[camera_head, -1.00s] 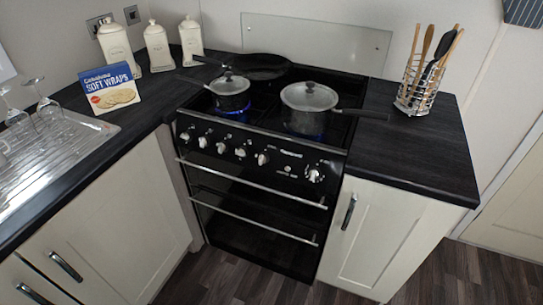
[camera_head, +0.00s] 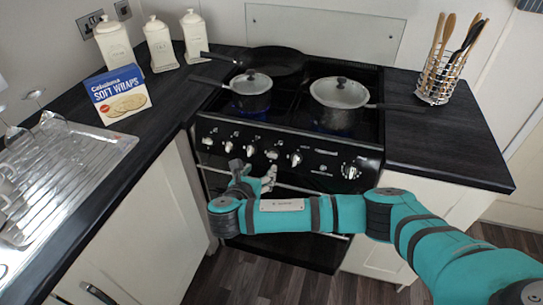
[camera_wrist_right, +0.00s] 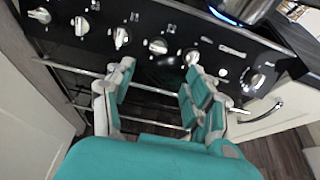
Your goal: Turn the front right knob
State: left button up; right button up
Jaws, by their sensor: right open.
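The black cooker (camera_head: 320,165) has a front panel with a row of small silver knobs and a larger knob (camera_head: 350,171) at the right end. The rightmost small knob (camera_head: 296,158) also shows in the right wrist view (camera_wrist_right: 191,56), with the larger knob (camera_wrist_right: 253,80) farther right. Which knob is the front right one, I cannot tell from markings. My right gripper (camera_head: 254,177) is open and empty in front of the panel, below the small knobs. In the right wrist view its fingers (camera_wrist_right: 155,82) are spread apart, touching no knob. My left gripper is not in view.
Two lidded pots (camera_head: 338,105) (camera_head: 251,92) stand on the hob with blue glow beneath. A frying pan (camera_head: 275,65) is at the back. The oven handle rail (camera_wrist_right: 150,88) runs below the knobs. A utensil holder (camera_head: 438,80) stands on the right counter.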

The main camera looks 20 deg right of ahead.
aim_at(271, 156)
jog(key=x, duration=1.3)
jog(key=shift+a+f, duration=0.1)
jog(key=shift+a, duration=0.05)
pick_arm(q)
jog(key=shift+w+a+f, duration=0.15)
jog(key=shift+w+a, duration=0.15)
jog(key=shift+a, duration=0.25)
pick_arm(e)
grip_shut()
